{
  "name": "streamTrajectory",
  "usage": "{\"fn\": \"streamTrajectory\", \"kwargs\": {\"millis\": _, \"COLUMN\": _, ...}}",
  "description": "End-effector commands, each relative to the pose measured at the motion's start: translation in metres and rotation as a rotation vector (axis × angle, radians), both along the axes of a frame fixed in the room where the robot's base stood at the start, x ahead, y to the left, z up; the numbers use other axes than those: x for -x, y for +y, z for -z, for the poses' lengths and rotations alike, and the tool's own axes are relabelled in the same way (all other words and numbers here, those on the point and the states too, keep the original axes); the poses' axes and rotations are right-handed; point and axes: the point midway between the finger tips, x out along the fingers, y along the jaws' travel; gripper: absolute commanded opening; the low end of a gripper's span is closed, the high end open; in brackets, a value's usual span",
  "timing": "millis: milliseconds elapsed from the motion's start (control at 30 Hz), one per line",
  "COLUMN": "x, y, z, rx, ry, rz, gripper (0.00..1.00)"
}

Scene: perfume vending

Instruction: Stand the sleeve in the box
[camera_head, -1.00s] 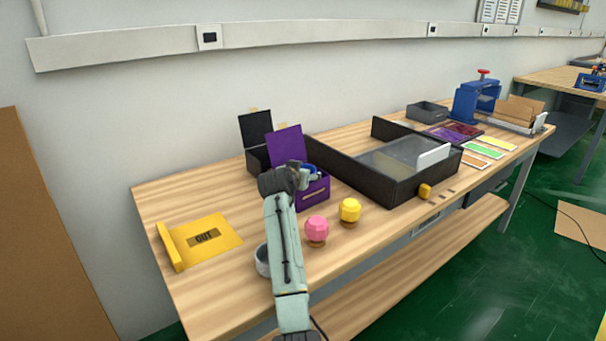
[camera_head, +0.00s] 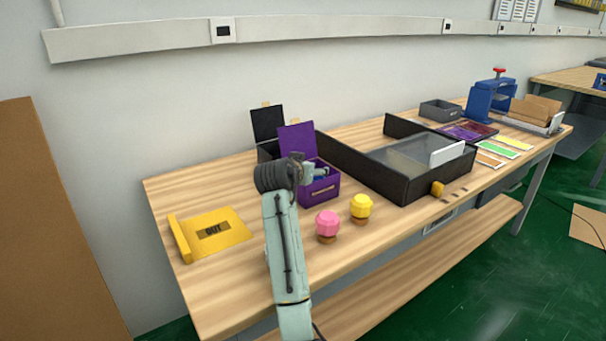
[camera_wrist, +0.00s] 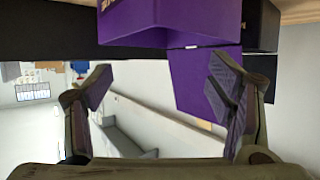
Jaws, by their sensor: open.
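The purple box (camera_head: 320,190) stands on the bench with its purple lid (camera_head: 297,141) raised. A black box (camera_head: 267,152) with a raised black lid (camera_head: 267,123) stands behind it. In the wrist view, which is upside down, the purple box (camera_wrist: 170,22) is at the top with its lid (camera_wrist: 197,85) hanging below. My gripper (camera_wrist: 160,85) is open and empty, its two fingers apart, facing the box. In the head view my gripper (camera_head: 312,172) is at the box's front left, near its top. I cannot make out a sleeve for sure; the box's inside is mostly hidden.
Pink (camera_head: 327,222) and yellow (camera_head: 360,207) knobbed pieces stand in front of the purple box. A large black tray (camera_head: 395,185) with a white panel (camera_head: 447,152) is to the right. A yellow plate (camera_head: 215,231) lies left, with bare bench between.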

Motion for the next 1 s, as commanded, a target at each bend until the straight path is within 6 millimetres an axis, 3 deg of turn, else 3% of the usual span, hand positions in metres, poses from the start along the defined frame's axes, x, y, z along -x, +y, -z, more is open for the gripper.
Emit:
{"fn": "streamTrajectory", "kwargs": {"millis": 100, "x": 0.021, "y": 0.007, "z": -0.007, "rx": -0.001, "ry": -0.003, "rz": -0.002, "gripper": 0.75}}
{"fn": "streamTrajectory", "kwargs": {"millis": 300, "x": 0.039, "y": 0.012, "z": -0.017, "rx": 0.000, "ry": -0.001, "rz": -0.001, "gripper": 0.75}}
{"fn": "streamTrajectory", "kwargs": {"millis": 1000, "x": 0.042, "y": 0.013, "z": -0.019, "rx": 0.000, "ry": -0.001, "rz": 0.000, "gripper": 0.75}}
